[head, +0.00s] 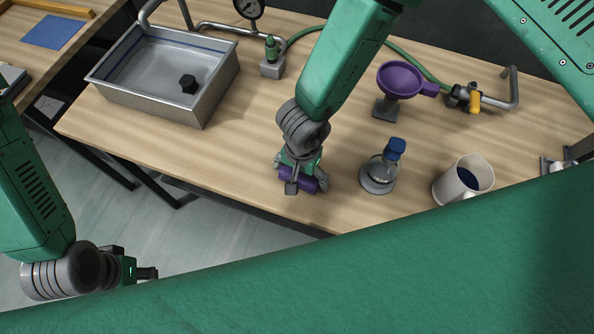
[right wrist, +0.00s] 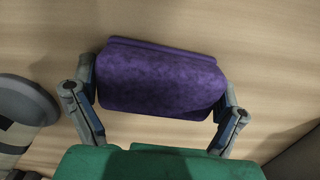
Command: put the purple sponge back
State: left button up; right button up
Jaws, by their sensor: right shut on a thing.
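The purple sponge (head: 309,184) is between the fingers of my right gripper (head: 302,186), low over the wooden bench near its front edge. In the right wrist view the sponge (right wrist: 160,80) fills the space between the two fingers, one at each end. I cannot tell whether the sponge touches the bench top. My left gripper (head: 148,273) is at the lower left, off the front of the bench and away from the sponge. Its fingers are too small and dark to tell open from shut.
A glass flask with a blue stopper (head: 396,149) stands right of my right gripper, with a mug (head: 452,177) beyond. A purple funnel (head: 400,80) stands behind. A metal basin (head: 205,98) holding a black object (head: 188,84) is at left. Bench between basin and gripper is clear.

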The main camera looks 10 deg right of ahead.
jog(key=shift+a, duration=0.25)
jog(key=o, duration=0.7)
jog(key=shift+a, duration=0.6)
jog(key=shift+d, duration=0.7)
jog(key=shift+a+r+p, duration=0.55)
jog(key=shift+r+p, duration=0.35)
jog(key=shift+d+r+p, duration=0.1)
jog(key=shift+r+p, duration=0.25)
jog(key=shift+d+r+p, duration=0.4)
jog(key=shift+r+p, duration=0.05)
jog(key=shift+r, duration=0.15)
jog(key=shift+a+r+p, duration=0.2)
jog(key=shift+r+p, duration=0.1)
jog(key=shift+r, duration=0.15)
jog(key=shift+a+r+p, duration=0.2)
jog(key=shift+r+p, duration=0.1)
jog(key=shift+r, duration=0.4)
jog(key=shift+d+r, duration=0.3)
jog(key=shift+r, duration=0.65)
pick_arm(q)
jog(key=r, duration=0.4)
jog(key=shift+a+r, duration=0.1)
jog(key=shift+a, duration=0.25)
pick_arm(e)
jog(key=shift+a, duration=0.15)
